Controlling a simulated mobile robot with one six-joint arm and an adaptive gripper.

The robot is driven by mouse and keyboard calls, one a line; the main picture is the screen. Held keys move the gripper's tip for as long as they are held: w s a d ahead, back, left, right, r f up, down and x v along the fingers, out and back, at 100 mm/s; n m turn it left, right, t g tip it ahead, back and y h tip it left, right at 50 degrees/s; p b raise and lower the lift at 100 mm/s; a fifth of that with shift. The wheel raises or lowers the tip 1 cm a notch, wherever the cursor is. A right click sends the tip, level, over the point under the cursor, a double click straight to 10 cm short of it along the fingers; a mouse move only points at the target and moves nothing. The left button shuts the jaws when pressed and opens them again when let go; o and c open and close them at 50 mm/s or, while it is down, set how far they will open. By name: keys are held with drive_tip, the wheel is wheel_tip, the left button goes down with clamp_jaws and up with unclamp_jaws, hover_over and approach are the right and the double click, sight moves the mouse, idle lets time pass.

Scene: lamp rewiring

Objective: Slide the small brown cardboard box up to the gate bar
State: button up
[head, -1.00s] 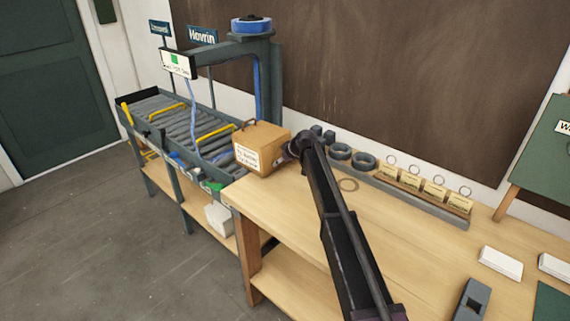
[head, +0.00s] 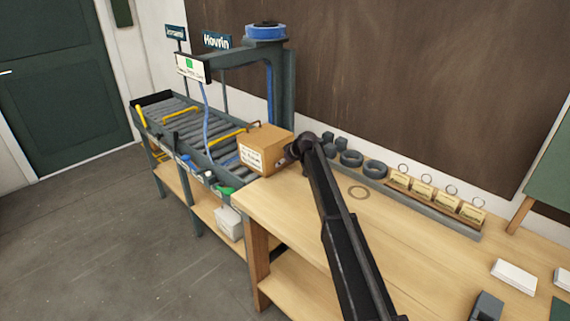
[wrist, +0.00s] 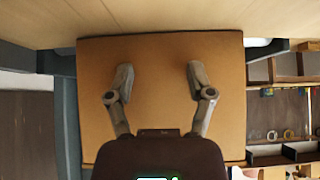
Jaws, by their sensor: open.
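The small brown cardboard box (head: 264,146) has a white label and sits at the near end of the roller conveyor, by the bench's left end. Yellow bars cross the rollers: one (head: 228,135) close to the box's far side, another (head: 181,114) farther along. I cannot tell which is the gate bar. My gripper (head: 294,151) is at the box's right side, on the bench side. In the wrist view the box (wrist: 160,65) fills the middle, and my gripper (wrist: 158,82) is open, its two fingers apart in front of the box face. Contact looks likely but is not clear.
The roller conveyor (head: 172,125) runs away to the left under a dark frame (head: 282,85) with a hanging sign. On the bench (head: 300,208), dark rings (head: 375,169) and a rack of tags (head: 440,195) stand along the back.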

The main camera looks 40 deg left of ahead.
sight(280, 154)
drive_tip(key=shift+w+a, duration=0.2)
drive_tip(key=shift+a, duration=2.6)
drive_tip(key=shift+w+a, duration=0.1)
drive_tip(key=shift+a, duration=0.95)
drive_tip(key=shift+d, duration=0.1)
drive_tip(key=shift+s+d+r+p, duration=0.1)
drive_tip(key=shift+d+r+p, duration=0.4)
drive_tip(key=shift+d, duration=0.5)
drive_tip(key=shift+s+d+r+p, duration=0.1)
drive_tip(key=shift+d+r+p, duration=0.4)
drive_tip(key=shift+d, duration=0.5)
drive_tip(key=shift+s+d+r+p, duration=0.1)
drive_tip(key=shift+d+r+p, duration=0.4)
drive_tip(key=shift+d, duration=0.5)
